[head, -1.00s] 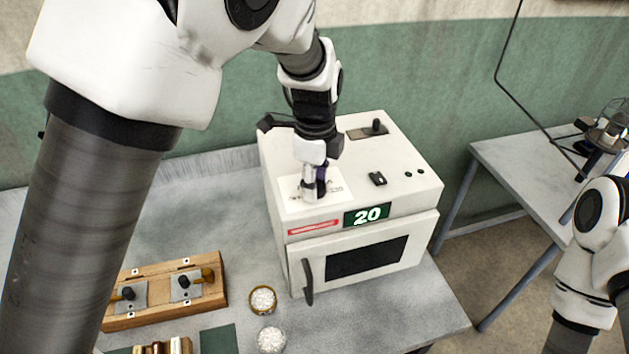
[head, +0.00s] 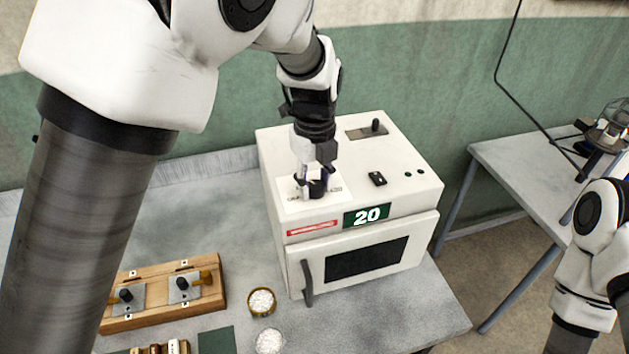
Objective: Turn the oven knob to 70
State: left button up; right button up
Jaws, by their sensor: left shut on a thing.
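The white oven (head: 275,222) stands on the grey bench with its door shut. A green display (head: 366,215) on its front edge reads 20. The oven knob (head: 317,189) is dark and sits on a white dial plate (head: 296,204) on the oven's top left. My left gripper (head: 314,186) comes down from above and is shut on the knob, with its fingers on either side. The fingers and wrist hide part of the knob and of the dial marks.
A black switch (head: 377,179) and a small black knob (head: 376,126) are on the oven's top. A wooden rack (head: 150,318) and two dishes of white grains (head: 262,302) stand on the bench left of the oven. A second table (head: 520,165) is at the right.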

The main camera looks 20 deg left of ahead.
aim_at(315, 184)
pick_arm(q)
jog(key=shift+s+f, duration=0.1)
jog(key=shift+f, duration=0.05)
jog(key=o, duration=1.1)
jog(key=shift+o, duration=0.2)
notch_tip(315, 184, up, 12)
